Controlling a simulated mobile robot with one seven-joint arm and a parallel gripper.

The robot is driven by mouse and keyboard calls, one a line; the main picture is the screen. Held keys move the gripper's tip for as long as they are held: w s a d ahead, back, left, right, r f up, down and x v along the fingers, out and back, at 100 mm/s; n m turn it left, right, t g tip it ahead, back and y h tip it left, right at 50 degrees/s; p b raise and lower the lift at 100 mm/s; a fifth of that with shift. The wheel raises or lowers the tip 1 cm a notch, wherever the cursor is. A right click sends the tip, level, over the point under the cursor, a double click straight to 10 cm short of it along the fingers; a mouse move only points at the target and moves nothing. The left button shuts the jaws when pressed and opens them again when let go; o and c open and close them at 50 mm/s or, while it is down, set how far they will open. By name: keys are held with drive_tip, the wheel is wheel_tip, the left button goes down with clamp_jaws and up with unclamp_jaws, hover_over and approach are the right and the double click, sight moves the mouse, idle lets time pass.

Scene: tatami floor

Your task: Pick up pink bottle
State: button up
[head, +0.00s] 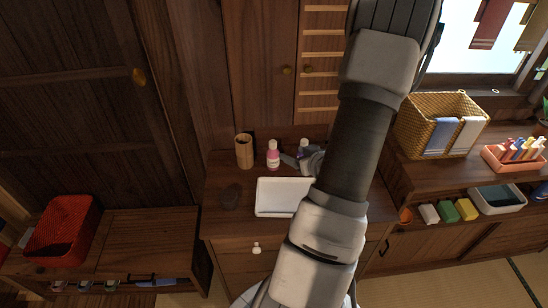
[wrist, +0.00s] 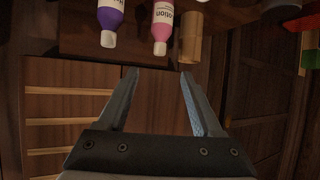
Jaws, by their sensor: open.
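The pink bottle (head: 273,154) with a white cap stands upright near the back of the wooden cabinet top. In the wrist view the pink bottle (wrist: 162,24) appears inverted, just beyond the fingertips and roughly in line with the gap between them. My gripper (wrist: 162,72) is open, with nothing between its fingers. In the head view my gripper (head: 297,160) is to the right of the pink bottle, partly hidden by my arm. I cannot tell the exact distance between fingers and bottle.
A purple bottle (head: 304,145) stands right of the pink one, partly behind my gripper; it also shows in the wrist view (wrist: 110,20). A wooden cup (head: 244,152) stands close on the left. A white tray (head: 270,208) and dark stone (head: 230,196) lie in front.

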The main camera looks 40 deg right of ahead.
sight(275, 145)
drive_tip(key=b+x, duration=0.1)
drive_tip(key=x, duration=1.4)
drive_tip(key=shift+w+d+f, duration=0.1)
drive_tip(key=shift+w, duration=0.2)
clamp_jaws()
idle(0.7)
